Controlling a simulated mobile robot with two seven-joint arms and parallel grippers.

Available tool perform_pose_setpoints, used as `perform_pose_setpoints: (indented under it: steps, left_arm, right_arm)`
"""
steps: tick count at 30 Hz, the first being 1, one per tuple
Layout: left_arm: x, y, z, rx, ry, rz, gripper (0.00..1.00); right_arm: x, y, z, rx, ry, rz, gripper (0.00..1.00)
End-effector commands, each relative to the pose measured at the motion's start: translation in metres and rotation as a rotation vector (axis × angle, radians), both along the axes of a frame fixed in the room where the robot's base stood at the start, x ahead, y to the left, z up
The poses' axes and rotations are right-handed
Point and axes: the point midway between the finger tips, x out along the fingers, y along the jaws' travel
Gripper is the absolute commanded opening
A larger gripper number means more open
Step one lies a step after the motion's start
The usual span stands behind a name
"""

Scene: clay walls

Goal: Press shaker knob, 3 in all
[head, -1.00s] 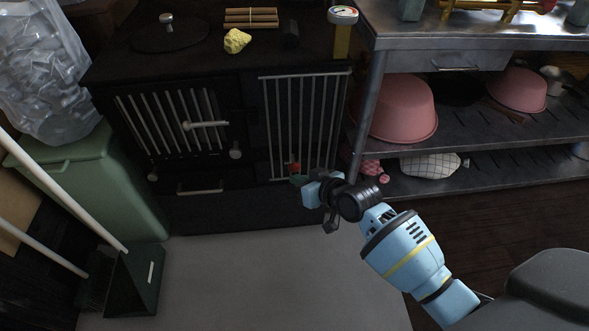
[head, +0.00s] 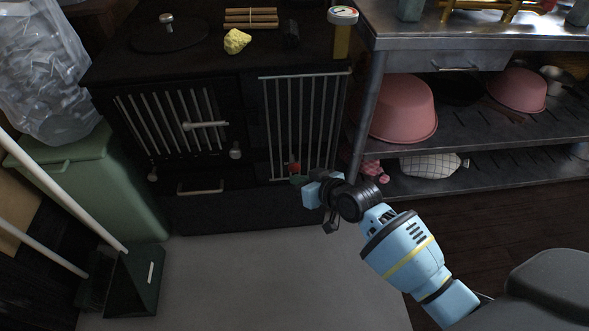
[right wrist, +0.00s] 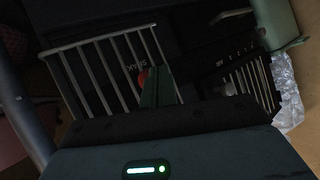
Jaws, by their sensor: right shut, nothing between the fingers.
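The shaker knob (head: 294,168) is a small red knob low on the front of the black stove (head: 215,215), at the foot of the barred panel. My right gripper (head: 300,179) is shut and empty, with its dark green fingertips right at the knob. In the right wrist view the red knob (right wrist: 143,77) peeks out beside the shut fingers (right wrist: 157,88), which hide part of it. Pale lettering that seems to start "SHAK" shows just beyond it. I cannot tell whether the fingers touch the knob or how far in it sits. My left gripper is not in view.
Vertical metal bars (head: 304,120) rise above the knob. A metal shelf unit (head: 480,125) with pink bowls (head: 403,108) stands close on the right. A green bin (head: 105,190) and a dustpan (head: 135,280) are on the left. The grey floor in front of the stove is clear.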

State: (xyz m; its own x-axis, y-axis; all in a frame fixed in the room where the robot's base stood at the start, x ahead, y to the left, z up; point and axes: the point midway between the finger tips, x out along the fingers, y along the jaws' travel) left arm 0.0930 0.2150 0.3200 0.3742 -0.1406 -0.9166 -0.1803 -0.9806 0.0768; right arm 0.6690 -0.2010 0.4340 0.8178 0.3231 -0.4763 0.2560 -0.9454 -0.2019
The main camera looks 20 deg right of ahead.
Motion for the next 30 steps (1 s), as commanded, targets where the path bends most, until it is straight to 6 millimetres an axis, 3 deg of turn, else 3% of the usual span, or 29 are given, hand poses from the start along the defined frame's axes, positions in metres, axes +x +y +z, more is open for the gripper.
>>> perform_pose_setpoints:
  steps: [30]
  left_arm:
    - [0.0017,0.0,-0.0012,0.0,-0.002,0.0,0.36]
  right_arm:
    - [0.0084,-0.0026,-0.0001,-0.001,0.0,-0.001,0.0]
